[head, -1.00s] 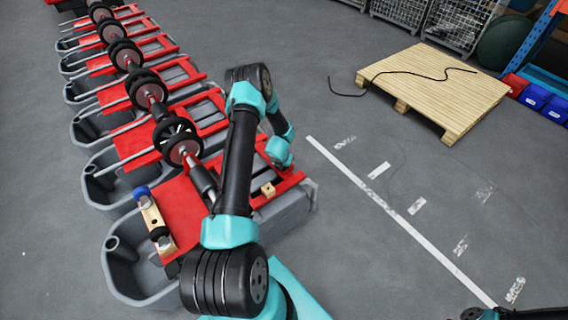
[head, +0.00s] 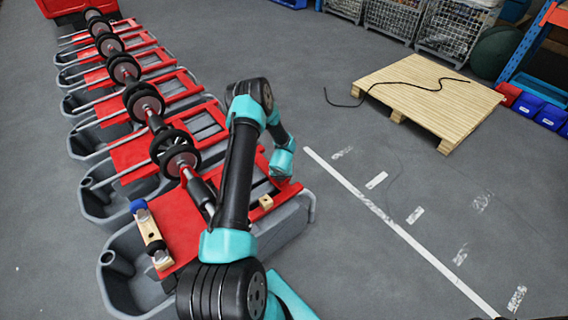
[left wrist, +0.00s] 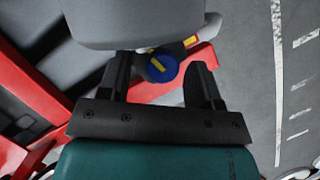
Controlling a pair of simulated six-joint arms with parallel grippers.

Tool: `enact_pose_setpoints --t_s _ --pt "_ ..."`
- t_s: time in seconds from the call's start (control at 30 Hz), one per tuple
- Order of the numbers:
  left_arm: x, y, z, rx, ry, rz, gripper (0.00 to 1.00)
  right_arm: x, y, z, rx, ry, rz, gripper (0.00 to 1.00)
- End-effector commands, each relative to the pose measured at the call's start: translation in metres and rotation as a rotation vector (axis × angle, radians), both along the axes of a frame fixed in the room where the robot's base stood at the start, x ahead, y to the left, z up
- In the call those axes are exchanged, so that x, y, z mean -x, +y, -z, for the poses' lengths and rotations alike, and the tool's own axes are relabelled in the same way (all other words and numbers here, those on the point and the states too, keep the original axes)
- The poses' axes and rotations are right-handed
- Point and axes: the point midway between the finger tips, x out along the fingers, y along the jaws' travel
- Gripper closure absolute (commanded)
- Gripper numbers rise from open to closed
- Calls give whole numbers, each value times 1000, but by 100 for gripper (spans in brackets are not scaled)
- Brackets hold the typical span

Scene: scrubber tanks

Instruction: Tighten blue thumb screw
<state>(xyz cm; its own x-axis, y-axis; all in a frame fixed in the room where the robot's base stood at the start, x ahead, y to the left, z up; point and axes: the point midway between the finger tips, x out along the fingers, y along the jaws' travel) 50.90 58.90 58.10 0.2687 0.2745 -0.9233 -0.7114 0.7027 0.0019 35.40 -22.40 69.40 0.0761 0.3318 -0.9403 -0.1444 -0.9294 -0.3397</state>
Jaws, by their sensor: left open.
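The blue thumb screw (left wrist: 163,68) shows in the left wrist view as a round blue knob with a yellow bar across it, beside red frame parts. My left gripper (left wrist: 160,72) is open, with one dark finger on each side of the knob in the picture. I see no grip on the knob, and the depth gap cannot be told. In the head view my left wrist (head: 283,160) hangs over the right edge of the nearest tank's red frame (head: 180,218). Its fingertips and the knob are hidden there. My right gripper is not in view.
A grey tank (head: 125,275) stands nearest in a row of tanks with black-wheeled rollers. A wooden bar (head: 150,232) with a blue end lies on the red frame. A grey part (left wrist: 135,22) hangs above the knob. Floor to the right is clear up to a pallet (head: 430,100).

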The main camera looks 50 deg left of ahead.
Motion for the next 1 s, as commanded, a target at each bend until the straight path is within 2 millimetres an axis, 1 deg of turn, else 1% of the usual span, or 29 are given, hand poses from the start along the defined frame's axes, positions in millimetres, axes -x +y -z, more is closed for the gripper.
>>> enact_pose_setpoints --t_s 0.13,0.2,1.0 --pt "-2 -2 0 1 0 -168 42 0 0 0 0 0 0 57" --pt "0 -5 -12 0 -2 -167 42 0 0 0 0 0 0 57" --pt "28 -45 -127 2 -2 -162 42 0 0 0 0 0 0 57"
